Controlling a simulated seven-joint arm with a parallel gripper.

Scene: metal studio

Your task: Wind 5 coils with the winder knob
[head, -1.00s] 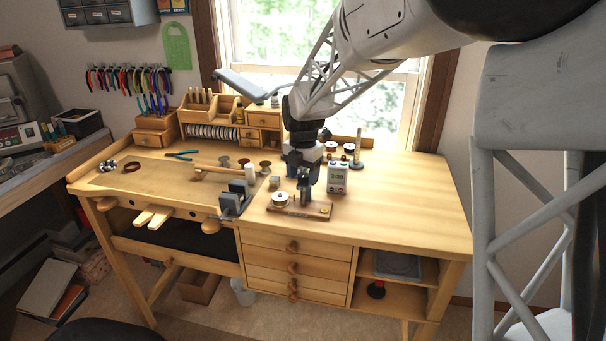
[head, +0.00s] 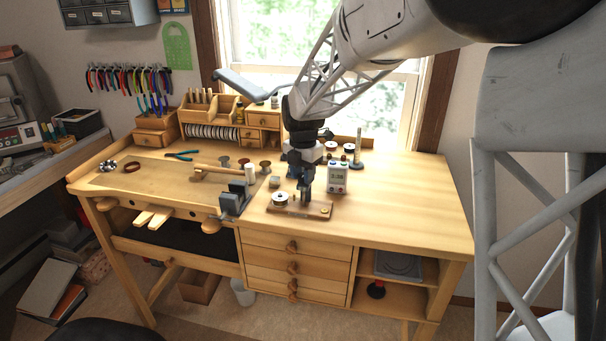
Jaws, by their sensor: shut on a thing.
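The winder is a small wooden board (head: 290,209) near the front edge of the bench, with a pale spool (head: 280,198) at its left end and a brass-coloured round piece (head: 325,211) at its right end. My gripper (head: 306,199) points down over the middle of the board. It is shut on the winder knob, which its fingers mostly hide. A small grey-white device with a display (head: 337,178) stands just behind and right of the gripper; its digits are too small to read surely. The wound coils cannot be made out.
A dark grey vise-like block (head: 236,198) stands left of the winder at the bench edge. More spools (head: 349,149) stand behind the device. The bench top (head: 410,200) to the right is clear.

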